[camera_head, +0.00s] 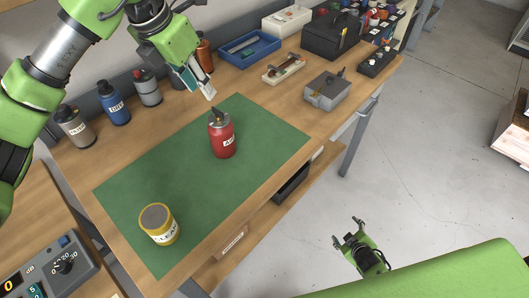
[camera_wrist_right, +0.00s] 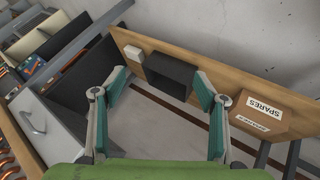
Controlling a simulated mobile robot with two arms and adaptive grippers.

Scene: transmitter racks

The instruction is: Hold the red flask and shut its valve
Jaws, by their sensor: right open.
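The red flask (camera_head: 222,138) stands upright on the green mat (camera_head: 262,130) on the workbench. A dark fitting with a small lever, the valve (camera_head: 215,116), sits on its top. My left gripper (camera_head: 206,92) is above and behind the flask, pointing down and apart from it; I cannot tell how far its fingers are parted. My right gripper (camera_head: 350,236) is off the bench's front edge, over the floor. It is open and empty, and the right wrist view shows its two fingers (camera_wrist_right: 160,95) spread wide.
A yellow tin (camera_head: 159,225) stands at the mat's front left corner. Several bottles (camera_head: 115,104) line the bench's back. A blue tray (camera_head: 249,47), a grey box (camera_head: 325,91) and a black case (camera_head: 331,35) stand to the right. The mat around the flask is clear.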

